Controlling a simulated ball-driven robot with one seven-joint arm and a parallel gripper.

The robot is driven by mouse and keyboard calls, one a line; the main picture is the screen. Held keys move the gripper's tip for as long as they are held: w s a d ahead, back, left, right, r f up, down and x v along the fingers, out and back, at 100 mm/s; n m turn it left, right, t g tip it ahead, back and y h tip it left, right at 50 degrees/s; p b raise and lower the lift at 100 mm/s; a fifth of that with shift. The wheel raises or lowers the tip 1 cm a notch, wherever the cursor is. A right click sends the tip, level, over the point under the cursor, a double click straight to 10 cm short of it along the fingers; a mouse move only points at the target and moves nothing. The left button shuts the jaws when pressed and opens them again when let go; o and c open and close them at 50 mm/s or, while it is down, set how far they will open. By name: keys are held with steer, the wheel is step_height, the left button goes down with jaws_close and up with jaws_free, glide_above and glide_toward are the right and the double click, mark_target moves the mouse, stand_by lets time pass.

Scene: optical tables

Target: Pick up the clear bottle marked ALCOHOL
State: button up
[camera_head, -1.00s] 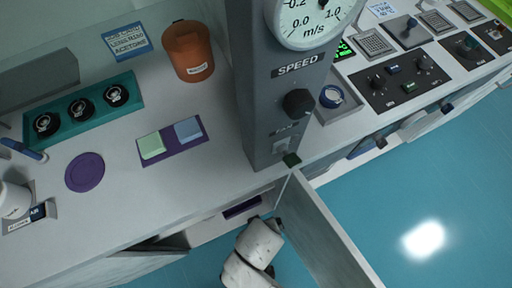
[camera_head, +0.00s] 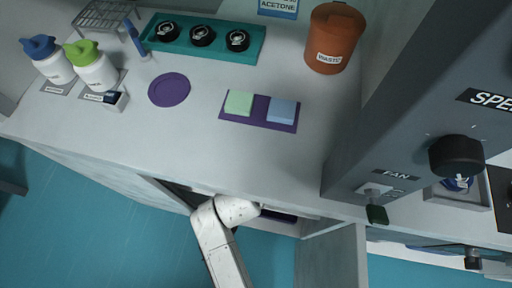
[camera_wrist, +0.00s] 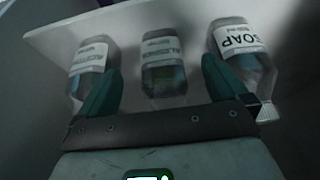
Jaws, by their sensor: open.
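In the wrist view, the clear bottle marked ALCOHOL (camera_wrist: 164,66) is the middle one of three bottles in a row. My gripper (camera_wrist: 162,78) is open, with one teal finger on each side of the picture and the middle bottle between them in the view. I cannot tell whether the fingers reach around it or stop short of it. Nothing is seen held. A clear bottle with a label too blurred to read (camera_wrist: 92,60) is at left, and a bottle marked SOAP (camera_wrist: 240,58) is at right. In the head view, my gripper and these bottles are hidden under the bench.
My arm reaches into an open cabinet below the bench (camera_head: 200,165). An open cabinet door (camera_head: 335,258) stands to its right. The neighbouring bottles are close to the fingers. On top are a purple disc (camera_head: 169,90), an orange waste bin (camera_head: 334,40) and blue- and green-topped squeeze bottles.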

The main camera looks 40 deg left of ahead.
steer(key=w+a, duration=0.1)
steer(key=w, duration=0.1)
steer(key=w+a, duration=0.1)
steer(key=w, duration=0.1)
steer(key=shift+a+b, duration=0.15)
steer(key=shift+b, duration=0.25)
steer(key=shift+w+a+f, duration=0.15)
steer(key=shift+w, duration=0.1)
steer(key=shift+w+f, duration=0.1)
steer(key=shift+f, duration=0.35)
steer(key=c, duration=1.4)
steer(key=shift+r, duration=0.15)
